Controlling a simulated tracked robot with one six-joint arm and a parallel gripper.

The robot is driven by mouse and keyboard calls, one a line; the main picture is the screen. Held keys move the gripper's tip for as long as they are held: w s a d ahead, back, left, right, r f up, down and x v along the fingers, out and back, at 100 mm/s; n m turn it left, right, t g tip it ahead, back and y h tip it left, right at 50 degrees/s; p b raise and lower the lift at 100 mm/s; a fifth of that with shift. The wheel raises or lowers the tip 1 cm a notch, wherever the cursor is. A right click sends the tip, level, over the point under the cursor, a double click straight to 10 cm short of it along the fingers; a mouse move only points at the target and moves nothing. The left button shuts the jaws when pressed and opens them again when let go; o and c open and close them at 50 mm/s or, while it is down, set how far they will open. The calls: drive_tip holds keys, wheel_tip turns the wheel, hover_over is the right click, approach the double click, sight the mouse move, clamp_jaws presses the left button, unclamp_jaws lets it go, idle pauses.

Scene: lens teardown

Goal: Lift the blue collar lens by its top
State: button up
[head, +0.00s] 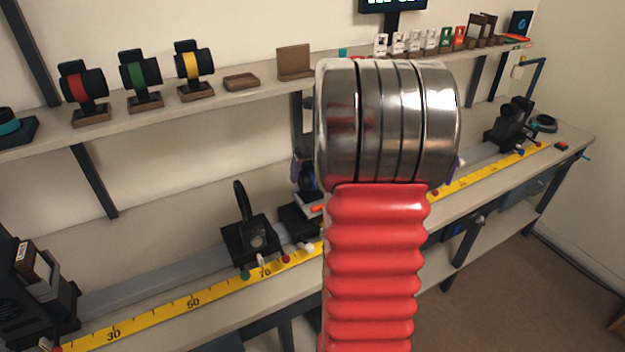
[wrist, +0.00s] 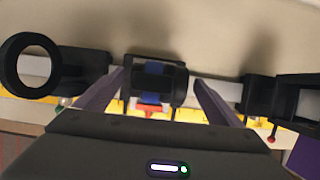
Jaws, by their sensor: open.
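The blue collar lens (wrist: 153,84) shows in the wrist view as a black barrel with a blue band, seated in a holder over the yellow scale. In the head view a dark, bluish part of it (head: 307,178) shows left of my arm; the rest is hidden. My gripper (wrist: 160,78) is open, with one finger to each side of the lens and a visible gap on both sides. I cannot tell how far down the fingers reach.
A black ring holder (wrist: 30,67) stands left of the lens and another dark holder (wrist: 262,95) stands right, near the fingers. The yellow scale (head: 195,302) runs along the bench. The shelf (head: 215,97) above carries red, green and yellow collared lenses.

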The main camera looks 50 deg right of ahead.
sight(311, 176)
drive_tip(key=x, duration=0.5)
drive_tip(key=shift+c, duration=0.6)
drive_tip(key=c, duration=1.4)
